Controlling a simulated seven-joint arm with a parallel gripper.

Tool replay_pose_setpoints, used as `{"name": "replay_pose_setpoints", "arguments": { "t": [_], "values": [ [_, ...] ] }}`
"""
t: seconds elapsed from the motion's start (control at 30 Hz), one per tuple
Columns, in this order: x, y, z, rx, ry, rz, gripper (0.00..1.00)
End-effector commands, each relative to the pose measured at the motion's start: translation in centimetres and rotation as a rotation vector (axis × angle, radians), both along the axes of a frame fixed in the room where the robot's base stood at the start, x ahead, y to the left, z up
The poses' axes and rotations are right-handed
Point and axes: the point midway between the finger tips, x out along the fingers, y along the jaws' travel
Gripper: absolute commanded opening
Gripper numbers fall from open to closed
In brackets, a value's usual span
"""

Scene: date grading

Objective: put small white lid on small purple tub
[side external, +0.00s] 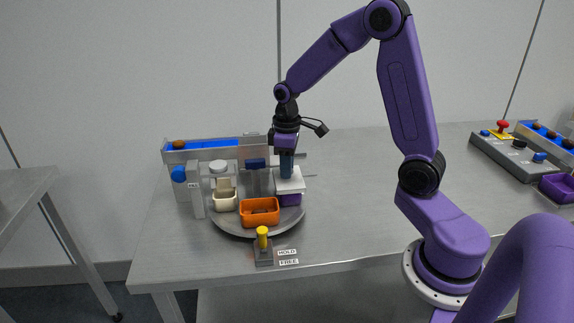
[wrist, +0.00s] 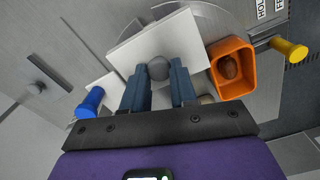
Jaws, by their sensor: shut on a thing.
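My gripper (side external: 287,168) points straight down over the right side of a round grey turntable. It is shut on the grey knob (wrist: 158,69) of the square white lid (wrist: 148,43). In the side view the lid (side external: 290,186) looks level and lies directly over the small purple tub (side external: 289,200). Only a purple strip of the tub shows below the lid's edge. I cannot tell whether the lid touches the rim or is fully seated. In the wrist view the lid hides the tub.
A yellow-knobbed lever (side external: 263,244) stands in front by HOLD and FREE labels. A blue-lined chute (side external: 215,144) stands behind. The table right of the turntable is clear.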

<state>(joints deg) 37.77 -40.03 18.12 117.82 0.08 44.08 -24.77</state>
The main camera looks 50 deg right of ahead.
Motion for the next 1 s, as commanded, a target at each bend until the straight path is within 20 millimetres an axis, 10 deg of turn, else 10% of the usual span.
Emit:
{"name": "replay_pose_setpoints", "arguments": {
  "t": [1.0],
  "values": [
    [0.03,0.01,-0.63,0.000,0.000,0.000,0.00]
  ]
}}
